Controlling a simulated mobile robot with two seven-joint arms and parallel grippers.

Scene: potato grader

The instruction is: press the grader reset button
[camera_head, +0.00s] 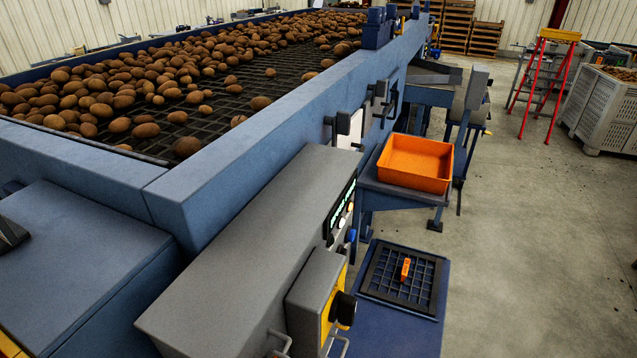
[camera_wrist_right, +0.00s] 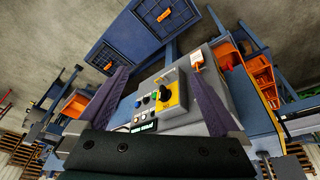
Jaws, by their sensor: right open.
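The grader's control panel (camera_head: 340,210) is on the right side face of a long grey housing in the head view. It has a lit display and several small buttons, seen at a steep angle. In the right wrist view the panel (camera_wrist_right: 150,108) is between my fingers, with a green-lit display (camera_wrist_right: 143,127), a blue button (camera_wrist_right: 153,95) and a black rotary knob (camera_wrist_right: 163,92) on a yellow plate. No label is readable, so I cannot tell which is reset. My right gripper (camera_wrist_right: 156,76) is open and empty, apart from the panel. My left gripper is not in view.
Potatoes (camera_head: 130,90) lie on the grader's mesh deck. An orange bin (camera_head: 415,163) stands on a side stand. A blue grated platform (camera_head: 400,278) carries an orange item (camera_head: 405,268). A red stepladder (camera_head: 540,80) stands farther back, with open floor in front.

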